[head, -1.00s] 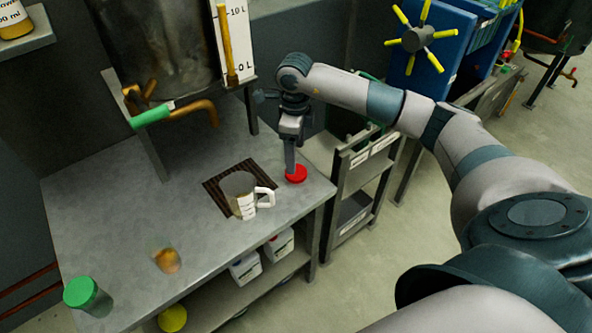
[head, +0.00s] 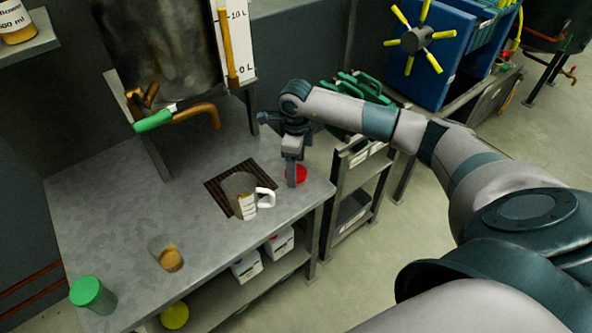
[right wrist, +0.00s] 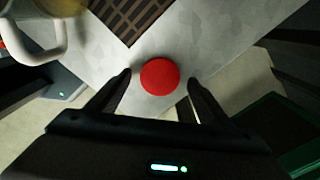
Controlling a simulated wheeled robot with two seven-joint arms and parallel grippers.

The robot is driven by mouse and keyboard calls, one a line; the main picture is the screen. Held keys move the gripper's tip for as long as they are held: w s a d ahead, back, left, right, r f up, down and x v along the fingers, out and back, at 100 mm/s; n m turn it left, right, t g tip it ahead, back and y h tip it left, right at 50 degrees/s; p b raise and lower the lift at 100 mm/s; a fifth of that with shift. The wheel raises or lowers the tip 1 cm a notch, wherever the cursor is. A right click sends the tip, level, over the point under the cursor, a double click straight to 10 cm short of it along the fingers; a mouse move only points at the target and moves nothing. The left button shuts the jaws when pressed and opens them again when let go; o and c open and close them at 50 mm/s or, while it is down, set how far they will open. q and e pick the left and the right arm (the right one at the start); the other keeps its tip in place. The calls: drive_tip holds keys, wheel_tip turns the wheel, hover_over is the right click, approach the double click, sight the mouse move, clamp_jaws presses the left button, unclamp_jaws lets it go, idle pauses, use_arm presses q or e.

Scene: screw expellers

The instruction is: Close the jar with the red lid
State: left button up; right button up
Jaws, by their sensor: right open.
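The red lid (head: 301,174) lies flat on the metal table near its right corner, partly hidden behind my right gripper (head: 291,182) in the head view. In the right wrist view the round red lid (right wrist: 160,76) sits between the two spread fingers of my right gripper (right wrist: 160,79), with a gap on each side. The right gripper is open and holds nothing. An open glass jar (head: 166,251) with orange-brown contents stands at the table's front left, without a lid. My left gripper is not in view.
A clear jug with a white handle (head: 265,198) stands on the dark grate (head: 213,188), left of the lid. A green-lidded jar (head: 92,294) stands at the front left corner. A vat with a green-handled tap (head: 153,120) is behind. The table between jug and jar is clear.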

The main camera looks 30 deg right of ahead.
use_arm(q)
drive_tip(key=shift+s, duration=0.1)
use_arm(e)
drive_tip(key=shift+f, duration=0.4)
drive_tip(key=c, duration=1.1)
drive_tip(key=shift+r, duration=0.1)
drive_tip(key=shift+r, duration=0.4)
wheel_tip(320, 180, up, 3)
drive_tip(key=shift+s+r+b, duration=0.15)
drive_tip(key=shift+b, duration=0.6)
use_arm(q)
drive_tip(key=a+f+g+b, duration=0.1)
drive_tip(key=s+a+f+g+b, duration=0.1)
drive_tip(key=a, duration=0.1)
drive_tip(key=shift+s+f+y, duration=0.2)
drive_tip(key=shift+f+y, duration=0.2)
use_arm(e)
drive_tip(key=s+a+r, duration=0.1)
drive_tip(key=s+r, duration=0.5)
drive_tip(key=s, duration=0.5)
drive_tip(key=shift+s+a+r, duration=0.15)
drive_tip(key=shift+a+r, duration=0.2)
drive_tip(key=shift+r, duration=0.05)
